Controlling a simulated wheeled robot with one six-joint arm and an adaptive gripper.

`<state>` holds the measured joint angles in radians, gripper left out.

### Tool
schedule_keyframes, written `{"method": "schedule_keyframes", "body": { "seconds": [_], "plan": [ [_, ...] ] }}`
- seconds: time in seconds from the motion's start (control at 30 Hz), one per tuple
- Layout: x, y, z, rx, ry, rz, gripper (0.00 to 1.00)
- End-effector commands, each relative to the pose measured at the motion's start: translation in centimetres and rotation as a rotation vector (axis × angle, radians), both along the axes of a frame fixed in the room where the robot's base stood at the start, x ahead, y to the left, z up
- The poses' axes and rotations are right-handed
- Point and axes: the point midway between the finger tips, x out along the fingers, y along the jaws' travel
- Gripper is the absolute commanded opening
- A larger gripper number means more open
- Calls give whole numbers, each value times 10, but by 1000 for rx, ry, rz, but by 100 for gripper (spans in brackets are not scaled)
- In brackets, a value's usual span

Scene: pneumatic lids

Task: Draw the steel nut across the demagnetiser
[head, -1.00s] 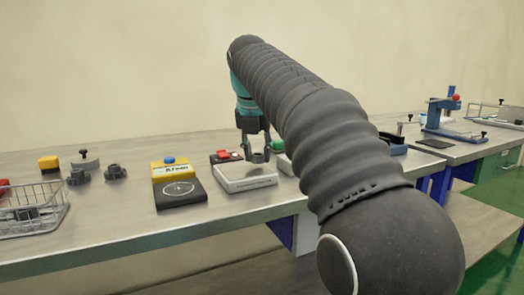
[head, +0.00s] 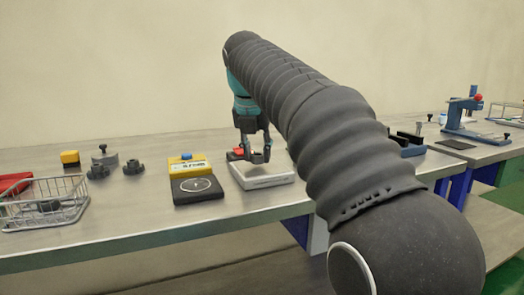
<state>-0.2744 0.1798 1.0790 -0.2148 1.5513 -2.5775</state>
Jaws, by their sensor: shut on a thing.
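My gripper (head: 257,158) points down just above the pale grey box with a red switch (head: 268,183), which looks like the demagnetiser, though its label is not legible. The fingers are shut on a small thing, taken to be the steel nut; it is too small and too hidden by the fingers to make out. I cannot tell whether it touches the box top. Part of the red switch shows beside the fingers at the back left of the box.
A yellow and black device with a blue button (head: 196,182) stands left of the box. Further left are black knobs (head: 134,167), a yellow block (head: 70,158) and a wire basket (head: 42,206). A blue press (head: 470,118) stands far right. My arm hides the bench behind it.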

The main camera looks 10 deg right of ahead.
Motion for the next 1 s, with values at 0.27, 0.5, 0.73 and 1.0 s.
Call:
{"method": "schedule_keyframes", "body": {
  "seconds": [0.27, 0.5, 0.73, 1.0],
  "plan": [
    [-3, 12, 0, 0, 0, 2, 0],
    [-6, 22, 0, 1, -1, 2, 0],
    [-9, 31, -1, 1, 0, 1, 0],
    [-12, 42, -1, 0, 0, 1, 0]
  ]
}}
